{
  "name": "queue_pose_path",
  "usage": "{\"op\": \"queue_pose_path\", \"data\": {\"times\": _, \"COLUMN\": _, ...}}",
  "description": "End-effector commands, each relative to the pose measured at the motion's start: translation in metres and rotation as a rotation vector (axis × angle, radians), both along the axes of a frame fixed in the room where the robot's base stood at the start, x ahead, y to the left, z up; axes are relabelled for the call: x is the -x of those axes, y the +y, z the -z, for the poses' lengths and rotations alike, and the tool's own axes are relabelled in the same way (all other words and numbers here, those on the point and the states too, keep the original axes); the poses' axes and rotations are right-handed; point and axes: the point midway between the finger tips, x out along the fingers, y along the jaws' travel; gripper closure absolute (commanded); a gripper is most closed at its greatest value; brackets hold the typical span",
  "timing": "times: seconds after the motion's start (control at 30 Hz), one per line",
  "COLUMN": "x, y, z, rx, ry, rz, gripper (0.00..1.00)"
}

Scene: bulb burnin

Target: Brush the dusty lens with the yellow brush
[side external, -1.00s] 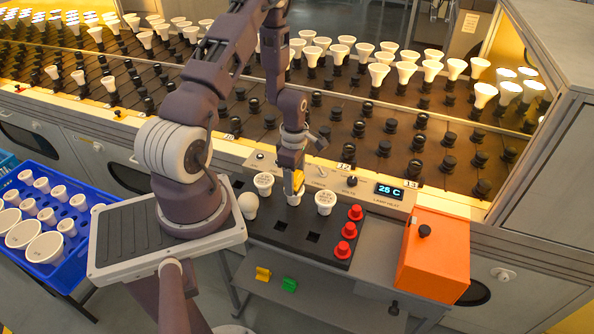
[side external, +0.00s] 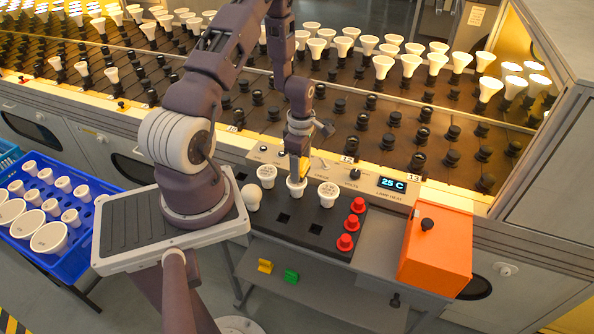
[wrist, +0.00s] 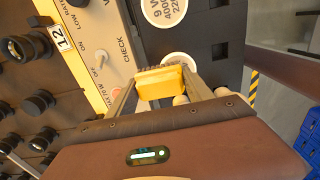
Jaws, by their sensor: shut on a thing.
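My gripper (side external: 299,157) points down and is shut on the yellow brush (wrist: 160,82). In the side view the brush (side external: 303,168) is just above the middle white bulb (side external: 297,187) of the dark socket tray (side external: 275,234). In the wrist view the brush overlaps the edge of this bulb's round face (wrist: 178,58) and hides part of it. I cannot tell whether the bristles touch the lens, and no dust can be made out. Printed white bulbs stand on either side, one to the left (side external: 266,173) and one to the right (side external: 328,190).
A round white bulb (side external: 251,196) sits at the tray's left end. Red knobs (side external: 351,223) line its right end, beside an orange box (side external: 435,252). The control panel with a 25 C display (side external: 392,185) runs behind. A blue crate of bulbs (side external: 75,247) stands at left.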

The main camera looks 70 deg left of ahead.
Motion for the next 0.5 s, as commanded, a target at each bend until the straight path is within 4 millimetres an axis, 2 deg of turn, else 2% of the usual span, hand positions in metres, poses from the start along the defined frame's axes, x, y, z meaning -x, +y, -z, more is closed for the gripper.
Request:
{"op": "queue_pose_path", "data": {"times": 0.07, "x": -0.002, "y": 0.002, "z": -0.002, "rx": 0.000, "ry": 0.000, "rz": 0.000, "gripper": 0.92}}
{"op": "queue_pose_path", "data": {"times": 0.17, "x": -0.002, "y": 0.002, "z": -0.021, "rx": -0.001, "ry": -0.001, "rz": 0.001, "gripper": 0.92}}
{"op": "queue_pose_path", "data": {"times": 0.5, "x": -0.002, "y": 0.002, "z": -0.050, "rx": 0.000, "ry": 0.000, "rz": 0.000, "gripper": 0.92}}
